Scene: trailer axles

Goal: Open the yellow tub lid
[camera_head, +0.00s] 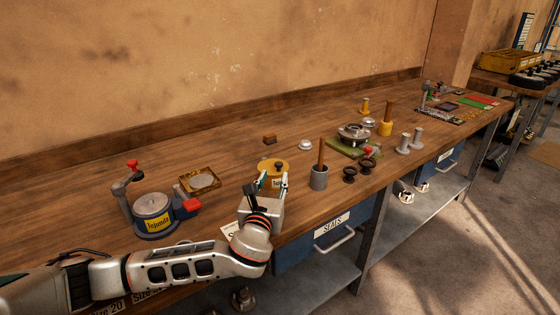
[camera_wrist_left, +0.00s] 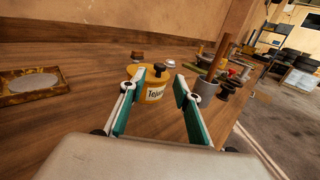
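The yellow tub (camera_head: 275,180) stands on the wooden workbench (camera_head: 90,180), with its yellow lid (camera_head: 272,165) on top and a dark knob in the lid's middle. In the left wrist view the tub (camera_wrist_left: 154,92) carries a white label, and the lid (camera_wrist_left: 150,74) with its black knob (camera_wrist_left: 158,69) shows clearly. My left gripper (camera_head: 270,184) is in front of the tub and hides part of it. In the left wrist view the left gripper (camera_wrist_left: 153,88) has its fingers wide apart, with the tub beyond them and nothing held. My right gripper is not in view.
A grey cup with a wooden handle (camera_head: 319,178) stands just right of the tub. A blue-based grey pot (camera_head: 153,215) with red parts and a shallow framed tray (camera_head: 200,182) stand left. A small brown block (camera_head: 270,138) and white round piece (camera_head: 305,144) lie behind.

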